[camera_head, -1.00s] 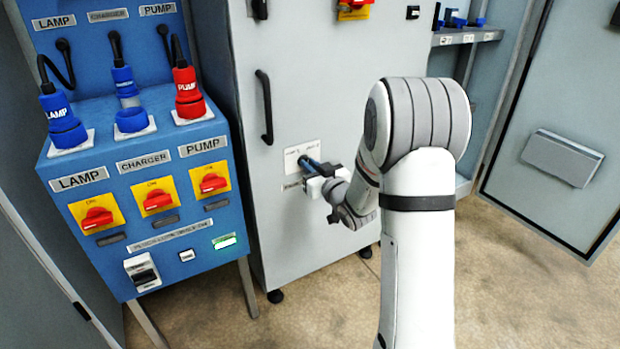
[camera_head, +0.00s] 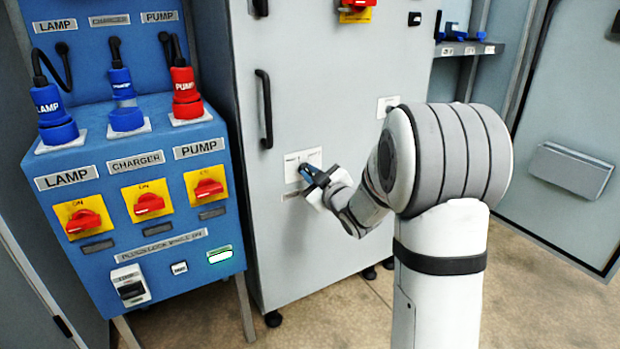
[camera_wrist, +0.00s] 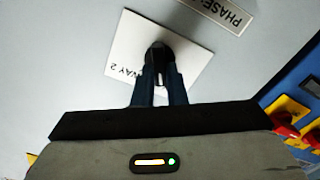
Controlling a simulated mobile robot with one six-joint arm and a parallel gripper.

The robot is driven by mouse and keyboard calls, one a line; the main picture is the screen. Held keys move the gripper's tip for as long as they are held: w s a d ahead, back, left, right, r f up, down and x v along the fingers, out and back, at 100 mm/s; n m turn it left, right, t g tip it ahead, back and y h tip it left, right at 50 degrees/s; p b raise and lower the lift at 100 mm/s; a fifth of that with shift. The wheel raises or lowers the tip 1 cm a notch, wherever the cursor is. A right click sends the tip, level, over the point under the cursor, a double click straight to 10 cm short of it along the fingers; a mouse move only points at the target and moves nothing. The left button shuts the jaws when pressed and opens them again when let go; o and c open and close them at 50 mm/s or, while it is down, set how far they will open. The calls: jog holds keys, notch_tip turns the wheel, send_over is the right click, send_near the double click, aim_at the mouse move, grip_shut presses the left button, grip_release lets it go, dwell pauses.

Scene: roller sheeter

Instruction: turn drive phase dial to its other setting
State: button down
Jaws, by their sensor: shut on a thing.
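The drive phase dial (camera_wrist: 158,58) is a dark knob on a white plate (camera_wrist: 190,40) on the grey cabinet door. In the wrist view the plate looks tilted and reads "WAY 2" at its left; a "PHASE" label (camera_wrist: 226,14) sits above. My gripper (camera_wrist: 158,82) is shut on the dial, a finger on each side of its grip. In the head view my gripper (camera_head: 306,171) is at the white plate (camera_head: 303,160), low on the door. The knob is mostly hidden there by the fingers, so its setting cannot be told.
Left of the cabinet (camera_head: 340,90) stands a blue panel (camera_head: 140,215) with red switches on yellow plates and plugged LAMP, CHARGER and PUMP connectors. A black door handle (camera_head: 264,108) stands out above the dial. Floor is clear at the right.

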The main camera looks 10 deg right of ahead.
dwell(0.3)
jog(key=c, duration=1.5)
grip_release()
jog(key=shift+o, duration=0.2)
jog(key=p+v, duration=0.2)
jog(key=v, duration=0.5)
jog(key=shift+s, duration=0.35)
jog(key=shift+d+r, duration=0.1)
jog(key=shift+r, duration=0.05)
